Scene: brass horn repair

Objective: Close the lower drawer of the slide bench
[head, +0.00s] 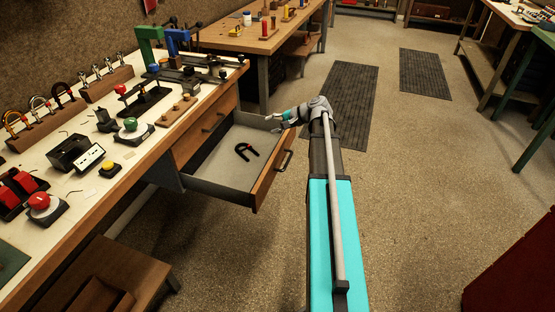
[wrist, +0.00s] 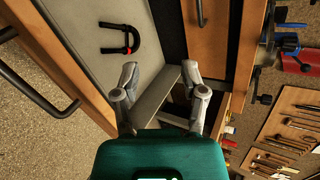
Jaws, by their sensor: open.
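The lower drawer (head: 215,168) of the slide bench (head: 65,205) is pulled well out, with a wooden front, a dark handle (head: 285,160) and a grey inside. A dark U-shaped piece with a red tip (head: 246,151) lies in it. In the wrist view the drawer front (wrist: 62,55) is at the left and the U-shaped piece is near the top. My gripper (head: 275,121) is open at the drawer's far side, near the front corner. Its fingers (wrist: 161,90) appear on either side of the drawer's grey side wall (wrist: 158,97); I cannot tell whether they touch it.
A closed upper drawer (head: 207,128) sits above the open one. Tools and fixtures crowd the bench top. A low wooden stool (head: 100,270) stands at the lower left. A second bench (head: 265,40) stands behind. The floor (head: 410,200) to the right is clear, with dark mats (head: 345,100).

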